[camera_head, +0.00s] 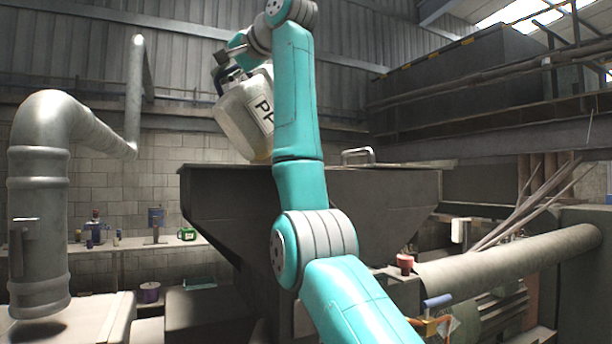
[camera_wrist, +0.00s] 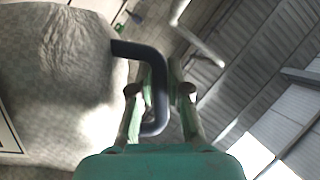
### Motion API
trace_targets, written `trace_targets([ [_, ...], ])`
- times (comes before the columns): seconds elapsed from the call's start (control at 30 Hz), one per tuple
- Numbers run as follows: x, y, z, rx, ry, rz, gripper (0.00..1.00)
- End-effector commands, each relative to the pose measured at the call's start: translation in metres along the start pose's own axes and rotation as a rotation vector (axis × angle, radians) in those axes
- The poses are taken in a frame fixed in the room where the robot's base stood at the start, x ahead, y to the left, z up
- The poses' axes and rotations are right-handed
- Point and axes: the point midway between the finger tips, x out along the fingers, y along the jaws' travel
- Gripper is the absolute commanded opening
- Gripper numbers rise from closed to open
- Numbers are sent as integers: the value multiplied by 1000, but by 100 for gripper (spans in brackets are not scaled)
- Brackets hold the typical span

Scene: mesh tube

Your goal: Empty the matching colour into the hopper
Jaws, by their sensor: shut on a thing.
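A pale, whitish container (camera_head: 243,112) with a label reading "PP" hangs tilted above the hopper (camera_head: 385,205), at the hopper's left half. My gripper (camera_wrist: 160,95) is shut on the container's dark handle (camera_wrist: 150,62) in the wrist view. The container's pale, dented body (camera_wrist: 60,70) fills the left of that view. In the head view my arm hides part of the container's right side, and its lower end sits at about the height of the hopper's rim. I cannot see inside the hopper, nor whether anything pours out.
A large grey pipe (camera_head: 38,200) stands at the left. A shelf (camera_head: 120,246) with small bottles and a green box (camera_head: 187,234) runs behind. A dark red cup (camera_head: 405,262) and a horizontal pipe (camera_head: 510,257) are at the right. A metal loop handle (camera_head: 357,155) shows at the hopper's rim.

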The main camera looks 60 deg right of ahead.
Motion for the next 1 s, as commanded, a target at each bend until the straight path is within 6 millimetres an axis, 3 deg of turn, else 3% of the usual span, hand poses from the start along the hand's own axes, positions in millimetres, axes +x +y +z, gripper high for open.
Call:
trace_targets([
  [0.57, 27, 6, 65, -396, -2, 161, 0],
  [1.0, 45, 30, 108, -632, -3, 258, 0],
])
